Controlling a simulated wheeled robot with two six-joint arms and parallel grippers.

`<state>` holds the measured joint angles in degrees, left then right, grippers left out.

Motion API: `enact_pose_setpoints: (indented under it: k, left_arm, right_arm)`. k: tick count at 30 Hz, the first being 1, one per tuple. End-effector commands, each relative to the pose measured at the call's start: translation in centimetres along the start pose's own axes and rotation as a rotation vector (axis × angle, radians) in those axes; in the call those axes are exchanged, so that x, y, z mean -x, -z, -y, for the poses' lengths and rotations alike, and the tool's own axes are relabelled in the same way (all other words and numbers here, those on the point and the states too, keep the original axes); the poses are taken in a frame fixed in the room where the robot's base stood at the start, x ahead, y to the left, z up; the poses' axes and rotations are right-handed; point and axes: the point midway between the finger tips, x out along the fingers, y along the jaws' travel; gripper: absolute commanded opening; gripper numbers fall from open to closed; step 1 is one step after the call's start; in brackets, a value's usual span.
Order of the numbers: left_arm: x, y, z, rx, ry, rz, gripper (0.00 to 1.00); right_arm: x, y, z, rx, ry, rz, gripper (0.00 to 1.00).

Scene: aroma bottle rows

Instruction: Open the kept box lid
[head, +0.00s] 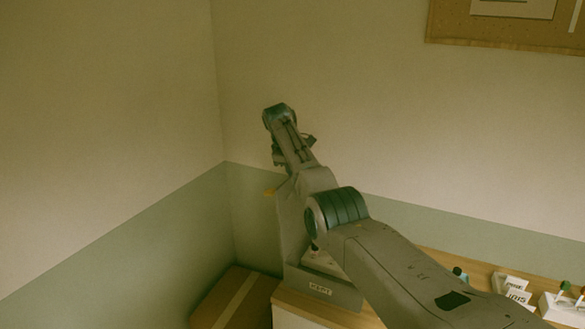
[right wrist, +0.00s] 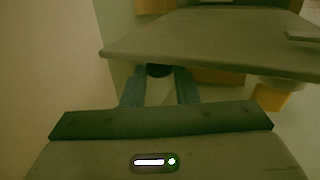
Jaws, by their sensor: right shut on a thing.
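The box (head: 322,291), grey with a white label that seems to read "KEPT", stands at the left end of the wooden counter, near the wall corner. A grey panel, which looks like its lid (head: 288,232), stands steeply raised above it, partly covered by my right arm. In the right wrist view the lid (right wrist: 205,42) is a flat grey-brown plate. My right gripper (right wrist: 160,78) has its two bluish fingers closed around a dark part at the plate's near edge. In the head view my right arm hides the fingers and much of the box's inside. My left gripper is not in view.
Small white holders (head: 515,285) with lettering and small bottles stand on the counter (head: 430,262) at the right. A brown carton with a pale tape strip (head: 235,300) sits low left of the box. Walls close in behind and left.

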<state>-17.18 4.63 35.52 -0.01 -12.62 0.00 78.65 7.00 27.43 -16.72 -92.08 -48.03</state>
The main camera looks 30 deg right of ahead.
Motion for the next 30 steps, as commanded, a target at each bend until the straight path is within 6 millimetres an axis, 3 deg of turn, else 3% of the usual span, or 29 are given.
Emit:
enact_pose_setpoints:
  k: [3,4,7,19,30]
  left_arm:
    - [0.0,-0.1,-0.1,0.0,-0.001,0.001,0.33]
    - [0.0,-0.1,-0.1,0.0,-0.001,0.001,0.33]
    - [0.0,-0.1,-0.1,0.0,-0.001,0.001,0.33]
    - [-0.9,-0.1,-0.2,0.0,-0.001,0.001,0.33]
    - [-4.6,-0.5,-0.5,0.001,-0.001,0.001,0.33]
  right_arm:
    - [0.0,0.0,0.0,0.001,0.0,0.0,0.0]
    - [0.0,0.0,0.0,0.001,0.0,0.0,0.28]
    - [0.0,0.0,0.0,0.001,0.0,0.0,0.48]
    - [0.9,0.1,0.0,-0.001,-0.003,-0.003,0.48]
    - [7.9,0.1,0.1,0.0,-0.002,-0.003,0.48]
